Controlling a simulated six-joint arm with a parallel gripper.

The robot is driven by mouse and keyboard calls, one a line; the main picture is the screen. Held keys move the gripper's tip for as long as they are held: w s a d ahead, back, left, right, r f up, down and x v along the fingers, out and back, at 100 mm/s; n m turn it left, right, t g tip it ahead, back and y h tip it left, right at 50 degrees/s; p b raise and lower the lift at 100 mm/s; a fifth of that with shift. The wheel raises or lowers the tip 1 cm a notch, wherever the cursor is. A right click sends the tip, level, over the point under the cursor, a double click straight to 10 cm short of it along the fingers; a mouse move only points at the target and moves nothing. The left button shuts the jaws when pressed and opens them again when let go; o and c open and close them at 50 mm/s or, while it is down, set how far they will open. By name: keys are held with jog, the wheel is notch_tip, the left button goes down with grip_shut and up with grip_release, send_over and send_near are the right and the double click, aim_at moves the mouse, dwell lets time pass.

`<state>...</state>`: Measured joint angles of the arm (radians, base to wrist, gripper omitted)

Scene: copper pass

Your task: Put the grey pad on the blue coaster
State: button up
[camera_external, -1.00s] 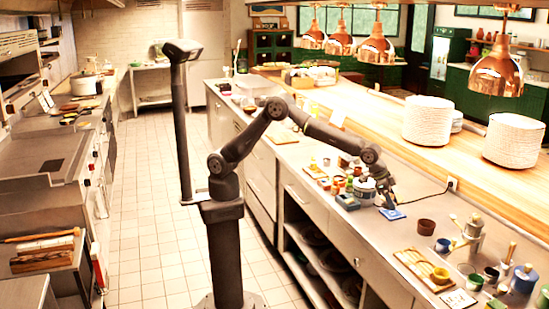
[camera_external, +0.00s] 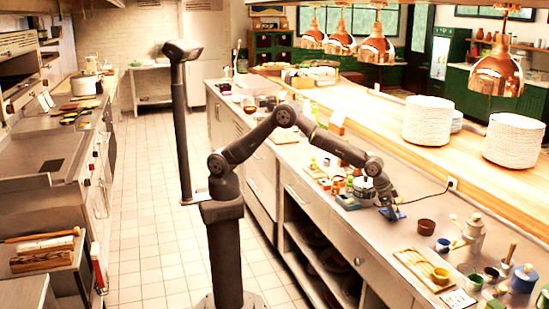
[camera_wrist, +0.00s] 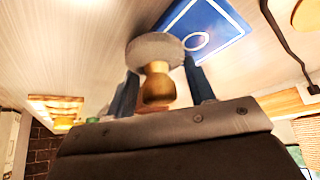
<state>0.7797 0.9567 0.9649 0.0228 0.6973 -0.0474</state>
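The grey pad (camera_wrist: 153,47) shows in the wrist view as a round grey disc with a wooden knob. The two fingers of my gripper (camera_wrist: 160,75) stand at either side of it and appear shut on it. The blue coaster (camera_wrist: 225,22) lies flat beyond the pad, a square with a pale ring on it. The pad overlaps its near left part in the picture; whether they touch I cannot tell. In the external view my gripper (camera_external: 388,211) is low at the left side of the blue coaster (camera_external: 401,214), and the pad is hard to make out there.
A brown bowl (camera_external: 427,227) stands right of the coaster. A wooden board (camera_external: 421,268) and several cups lie nearer the camera. A black cord (camera_wrist: 285,40) runs along the counter.

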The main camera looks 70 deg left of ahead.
aim_at(395, 206)
jog(key=o, duration=0.4)
jog(key=shift+r, duration=0.1)
jog(key=shift+s+r, duration=0.1)
jog(key=shift+r, duration=0.2)
jog(key=v, duration=1.1)
jog(key=shift+a+r, duration=0.2)
jog(key=shift+s, duration=0.1)
jog(key=x, duration=1.1)
jog(key=shift+d+f, duration=0.1)
jog(key=shift+f, duration=0.15)
jog(key=shift+w+d, duration=0.15)
jog(key=shift+w, duration=0.1)
jog(key=shift+r, duration=1.75)
